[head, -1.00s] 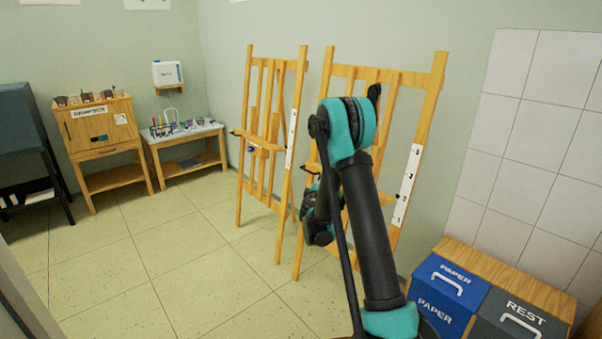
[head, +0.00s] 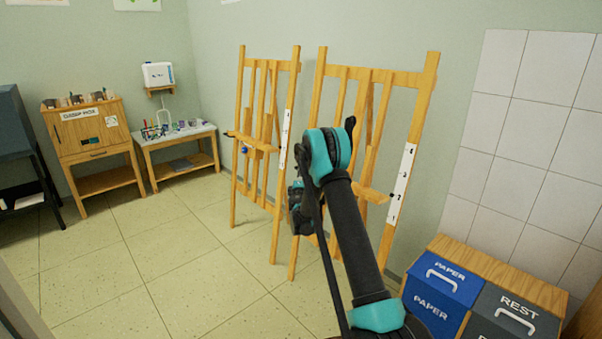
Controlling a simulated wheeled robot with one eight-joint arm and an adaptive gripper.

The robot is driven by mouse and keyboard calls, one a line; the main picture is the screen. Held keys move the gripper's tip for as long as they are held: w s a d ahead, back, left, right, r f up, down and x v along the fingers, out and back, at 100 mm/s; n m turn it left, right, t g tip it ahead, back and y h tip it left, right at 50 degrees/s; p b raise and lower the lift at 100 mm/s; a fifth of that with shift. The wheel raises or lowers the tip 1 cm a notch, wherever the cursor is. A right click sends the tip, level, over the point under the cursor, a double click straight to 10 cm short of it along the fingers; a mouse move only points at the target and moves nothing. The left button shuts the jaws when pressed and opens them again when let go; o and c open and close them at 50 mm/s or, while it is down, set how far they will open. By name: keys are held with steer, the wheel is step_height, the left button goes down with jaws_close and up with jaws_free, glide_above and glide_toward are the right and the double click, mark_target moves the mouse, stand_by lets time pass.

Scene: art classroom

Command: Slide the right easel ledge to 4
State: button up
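The right easel (head: 427,82) is wooden and stands against the wall, partly hidden behind my arm. Its ledge (head: 370,194) shows only at its right end, near the 2 on the white number strip (head: 403,183). The strip carries numbers 1 to 4, with 4 at the top. My gripper (head: 297,208) is dark and sits left of my forearm, in front of the easel's left post at about ledge height. Its fingers are not clear, so I cannot tell whether it is open or touches the ledge.
A second easel (head: 238,105) with its own ledge (head: 255,146) stands just left. Blue (head: 437,296) and dark grey (head: 505,318) bins are at the lower right. A wooden cabinet (head: 90,135) and small table (head: 180,136) stand at the back left. The floor (head: 175,260) left of the easels is clear.

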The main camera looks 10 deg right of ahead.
steer(key=w, duration=0.4)
steer(key=w+d, duration=0.1)
steer(key=w, duration=0.2)
steer(key=shift+w+d, duration=0.1)
steer(key=shift+c, duration=0.2)
jaws_close()
